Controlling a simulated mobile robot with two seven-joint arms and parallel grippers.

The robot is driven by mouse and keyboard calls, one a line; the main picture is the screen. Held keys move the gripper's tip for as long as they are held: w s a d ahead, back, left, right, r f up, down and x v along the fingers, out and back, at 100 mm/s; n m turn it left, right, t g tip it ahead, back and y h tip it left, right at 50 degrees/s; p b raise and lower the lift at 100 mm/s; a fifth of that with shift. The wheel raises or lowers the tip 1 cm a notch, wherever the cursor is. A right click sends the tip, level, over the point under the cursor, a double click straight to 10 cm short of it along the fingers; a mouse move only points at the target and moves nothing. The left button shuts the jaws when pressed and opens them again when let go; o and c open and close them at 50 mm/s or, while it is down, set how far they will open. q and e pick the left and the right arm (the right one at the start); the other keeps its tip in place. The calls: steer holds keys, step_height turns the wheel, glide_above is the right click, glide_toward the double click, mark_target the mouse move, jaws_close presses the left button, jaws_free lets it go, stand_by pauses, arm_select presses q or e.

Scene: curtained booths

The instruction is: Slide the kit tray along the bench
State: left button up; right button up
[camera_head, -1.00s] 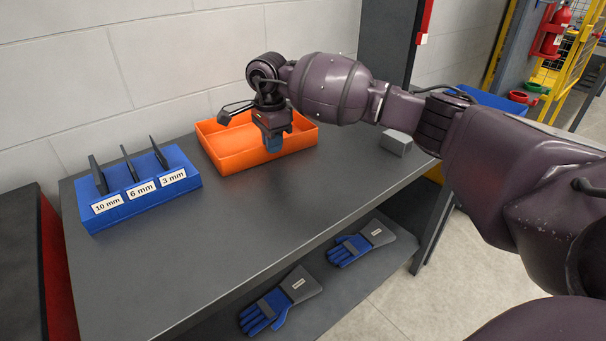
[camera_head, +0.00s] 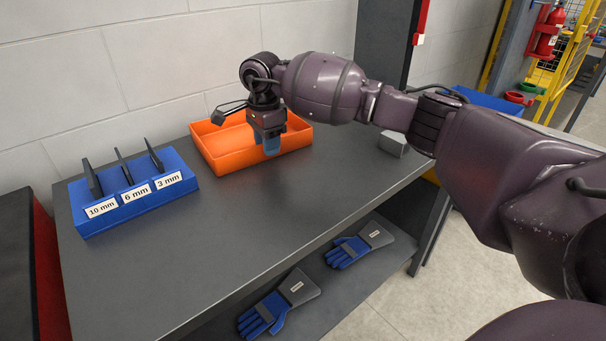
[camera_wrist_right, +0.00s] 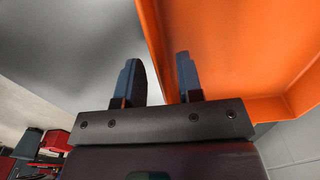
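The kit tray is an orange open tray (camera_head: 228,159) on the grey bench, near the wall in the head view. Its orange wall (camera_wrist_right: 163,35) also shows in the right wrist view. My right gripper (camera_head: 268,148) points down at the tray's front wall. In the right wrist view its two blue fingers (camera_wrist_right: 160,80) stand apart, one over the bench side and one on the tray side, with the wall's edge running between them. A gap shows beside the bench-side finger, so the gripper looks open. The tray's inside is partly hidden by my arm. My left gripper is out of view.
A blue holder (camera_head: 130,208) labelled 10 mm, 6 mm and 3 mm stands on the bench left of the tray, with bare bench between. A grey block (camera_head: 393,144) lies to the right. Gloves (camera_head: 280,304) lie on the shelf below.

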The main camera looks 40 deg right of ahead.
step_height(320, 180, up, 9)
steer(key=shift+r+p, duration=0.2)
steer(key=shift+p, duration=0.35)
steer(key=shift+r, duration=0.7)
steer(key=shift+r, duration=0.1)
